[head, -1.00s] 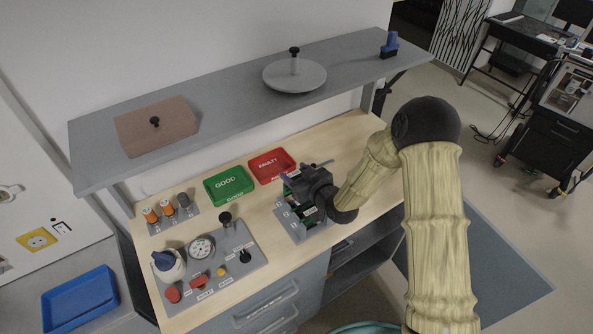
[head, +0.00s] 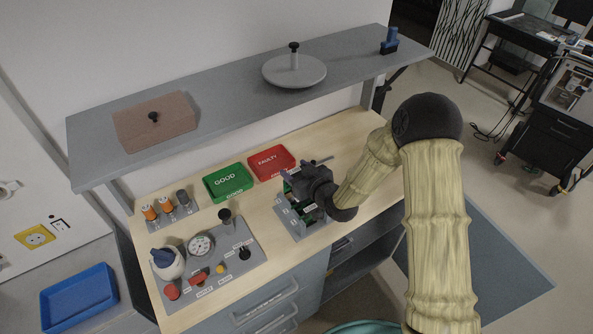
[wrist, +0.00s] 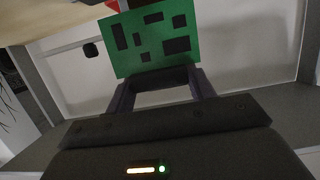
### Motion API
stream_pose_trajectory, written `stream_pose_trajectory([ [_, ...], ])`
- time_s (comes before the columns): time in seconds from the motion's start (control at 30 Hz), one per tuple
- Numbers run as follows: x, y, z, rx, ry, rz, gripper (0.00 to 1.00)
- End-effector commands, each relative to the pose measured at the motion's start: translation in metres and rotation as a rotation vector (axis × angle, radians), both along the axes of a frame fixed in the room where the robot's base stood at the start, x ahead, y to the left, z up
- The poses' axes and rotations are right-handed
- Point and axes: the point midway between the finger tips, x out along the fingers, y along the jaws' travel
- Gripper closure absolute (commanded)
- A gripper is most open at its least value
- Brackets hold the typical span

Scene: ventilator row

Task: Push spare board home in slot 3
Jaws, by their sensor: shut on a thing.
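My gripper (head: 306,190) is over the slotted board rack (head: 292,228) on the wooden bench. In the wrist view my gripper (wrist: 160,82) is shut on a green board (wrist: 150,42) with dark chips, held by its near edge. In the head view the gripper hides most of the held board, and I cannot tell how deep it sits in a slot or which slot it is at. Small green parts show in the rack beside the gripper.
A green GOOD tray (head: 228,182) and a red FAULTY tray (head: 272,162) lie behind the rack. A control panel (head: 235,262) with a gauge and knobs is to the left. A grey shelf (head: 225,98) overhangs the bench's back.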

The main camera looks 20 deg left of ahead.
Motion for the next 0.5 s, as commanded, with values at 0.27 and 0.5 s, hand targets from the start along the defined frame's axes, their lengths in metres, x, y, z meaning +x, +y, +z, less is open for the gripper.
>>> stream_pose_trajectory([
  [0.27, 0.0000, 0.0000, -0.0007, 0.000, 0.000, 0.000, 0.68],
  [0.5, -0.0001, 0.0001, -0.0047, 0.001, -0.001, 0.000, 0.68],
])
